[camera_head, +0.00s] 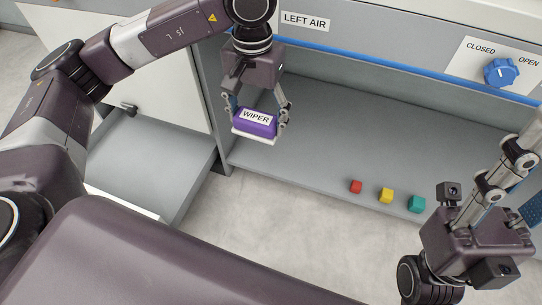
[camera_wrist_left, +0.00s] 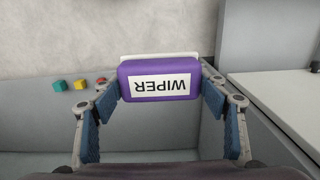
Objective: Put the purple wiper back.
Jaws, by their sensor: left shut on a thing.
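The purple wiper (camera_head: 262,129) has a white label reading WIPER and a white strip along its bottom edge. My left gripper (camera_head: 256,112) is shut on it, with one finger at each end, and holds it over the front left part of the grey bench. In the left wrist view the wiper (camera_wrist_left: 160,93) sits between the two blue-padded fingers, its label upside down. My right gripper (camera_head: 515,165) is at the right edge of the head view. Its fingertips are cut off, so its opening cannot be judged.
A blue knob (camera_head: 501,72) sits between CLOSED and OPEN on the back panel. A LEFT AIR sign (camera_head: 305,21) is behind my left gripper. The middle of the grey bench (camera_head: 350,130) is clear.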

